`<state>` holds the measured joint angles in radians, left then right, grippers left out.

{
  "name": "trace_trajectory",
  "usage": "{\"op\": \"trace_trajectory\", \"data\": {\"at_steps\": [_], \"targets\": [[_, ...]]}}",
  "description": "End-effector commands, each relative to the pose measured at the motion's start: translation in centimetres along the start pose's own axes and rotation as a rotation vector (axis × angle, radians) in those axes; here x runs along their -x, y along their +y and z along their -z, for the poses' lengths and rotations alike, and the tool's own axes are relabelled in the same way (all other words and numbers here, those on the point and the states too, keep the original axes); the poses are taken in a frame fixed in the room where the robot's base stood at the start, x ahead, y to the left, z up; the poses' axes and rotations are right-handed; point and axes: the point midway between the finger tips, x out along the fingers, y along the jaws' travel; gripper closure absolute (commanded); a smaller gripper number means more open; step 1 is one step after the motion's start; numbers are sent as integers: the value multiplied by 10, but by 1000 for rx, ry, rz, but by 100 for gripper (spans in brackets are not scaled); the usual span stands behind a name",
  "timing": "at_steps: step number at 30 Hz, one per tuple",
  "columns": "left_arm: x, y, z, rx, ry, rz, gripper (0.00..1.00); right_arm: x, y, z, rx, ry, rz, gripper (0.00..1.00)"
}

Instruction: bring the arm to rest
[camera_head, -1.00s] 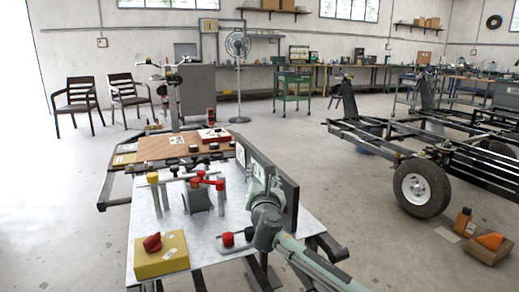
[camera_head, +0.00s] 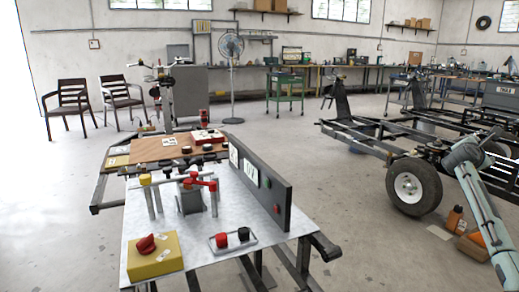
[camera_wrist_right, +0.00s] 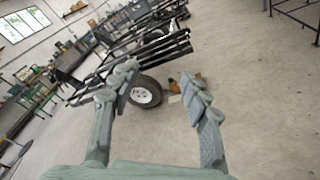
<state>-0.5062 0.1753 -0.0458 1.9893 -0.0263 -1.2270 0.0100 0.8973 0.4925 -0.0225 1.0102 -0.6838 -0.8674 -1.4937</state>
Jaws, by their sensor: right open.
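My right arm (camera_head: 480,200) comes in at the right edge of the head view, well to the right of the work table and in front of the vehicle frame. My right gripper (camera_wrist_right: 160,100) is open and empty in the right wrist view, with floor and a wheel seen between its fingers. In the head view the right gripper (camera_head: 462,148) is small and overlaps the vehicle frame behind it. My left gripper is not in view.
The table (camera_head: 205,250) holds a yellow box with a red knob (camera_head: 153,255), red and black knobs on a plate (camera_head: 232,239), a clamp fixture (camera_head: 192,198) and an upright dark panel (camera_head: 262,190). A wheel (camera_head: 413,187) and an orange bottle (camera_head: 454,218) are near the arm.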

Motion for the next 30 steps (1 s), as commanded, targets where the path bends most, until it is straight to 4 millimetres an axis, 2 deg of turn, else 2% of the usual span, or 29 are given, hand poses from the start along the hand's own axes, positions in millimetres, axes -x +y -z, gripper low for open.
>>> {"op": "trace_trajectory", "data": {"at_steps": [1, 3, 12, 21, 23, 24, 30], "targets": [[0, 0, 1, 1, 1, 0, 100, -12, -18, -16, -24, -11, 37, 53], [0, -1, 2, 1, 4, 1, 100, -7, -21, 4, -223, 42, 70, 53], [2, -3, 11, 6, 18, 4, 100, 8, -52, 61, -1034, 166, 342, 53], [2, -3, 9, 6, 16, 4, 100, 37, -68, 113, -1666, 157, 683, 53], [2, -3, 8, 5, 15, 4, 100, 43, -70, 122, -1772, 140, 755, 53], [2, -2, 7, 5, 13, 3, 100, 50, -78, 136, -1785, 136, 784, 53], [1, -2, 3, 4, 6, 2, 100, 88, -125, 197, -1678, 176, 800, 53]]}}
